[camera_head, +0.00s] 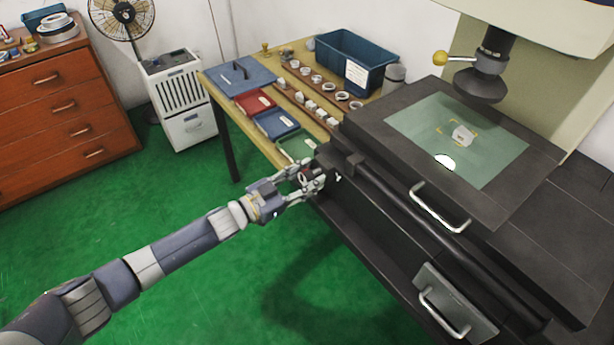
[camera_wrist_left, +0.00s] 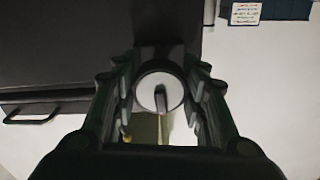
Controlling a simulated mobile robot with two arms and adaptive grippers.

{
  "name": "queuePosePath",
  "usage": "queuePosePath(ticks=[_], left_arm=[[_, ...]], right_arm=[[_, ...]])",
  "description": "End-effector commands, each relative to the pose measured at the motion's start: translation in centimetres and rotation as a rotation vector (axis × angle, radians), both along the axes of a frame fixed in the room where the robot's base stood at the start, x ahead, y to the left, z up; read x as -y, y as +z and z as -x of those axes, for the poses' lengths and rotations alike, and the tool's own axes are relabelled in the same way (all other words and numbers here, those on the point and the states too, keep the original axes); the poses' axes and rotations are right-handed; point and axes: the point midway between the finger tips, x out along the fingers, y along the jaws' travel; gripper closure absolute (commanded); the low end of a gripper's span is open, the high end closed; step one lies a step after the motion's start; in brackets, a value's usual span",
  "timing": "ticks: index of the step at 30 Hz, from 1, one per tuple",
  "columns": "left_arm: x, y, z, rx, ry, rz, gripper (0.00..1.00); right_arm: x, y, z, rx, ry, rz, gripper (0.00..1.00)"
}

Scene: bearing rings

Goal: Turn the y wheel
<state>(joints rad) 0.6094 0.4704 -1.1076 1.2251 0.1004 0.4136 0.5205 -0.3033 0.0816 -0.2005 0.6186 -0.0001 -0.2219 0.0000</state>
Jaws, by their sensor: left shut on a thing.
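In the left wrist view the fingers (camera_wrist_left: 160,105) stand on both sides of the wheel. In the head view the fingers hide most of the wheel. My right gripper is not in view.
Metal handles (camera_head: 440,208) stick out in front. A wooden table (camera_head: 222,88) with trays, rings and a blue bin (camera_head: 340,50) stands behind. Green floor (camera_head: 180,210) is clear at left.

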Motion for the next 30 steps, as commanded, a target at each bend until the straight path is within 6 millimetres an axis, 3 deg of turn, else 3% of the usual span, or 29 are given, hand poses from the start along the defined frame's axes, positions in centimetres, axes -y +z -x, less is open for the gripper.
queuePosePath(ticks=[11,12,15,25,30], left_arm=[[0.0,0.0,0.0,0.043,0.0,-0.03,0.84],[0.0,0.0,0.0,0.043,0.0,-0.03,0.58],[0.0,0.0,0.0,0.043,0.0,-0.03,0.39],[-0.1,0.0,0.0,0.043,0.0,-0.03,0.39],[-1.3,-0.1,0.9,0.042,0.001,-0.031,0.39]], right_arm=[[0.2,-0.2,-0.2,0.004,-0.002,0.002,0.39],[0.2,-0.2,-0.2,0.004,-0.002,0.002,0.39],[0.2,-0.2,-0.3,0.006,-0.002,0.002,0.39],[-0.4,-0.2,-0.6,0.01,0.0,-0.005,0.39],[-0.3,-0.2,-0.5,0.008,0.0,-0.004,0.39]])
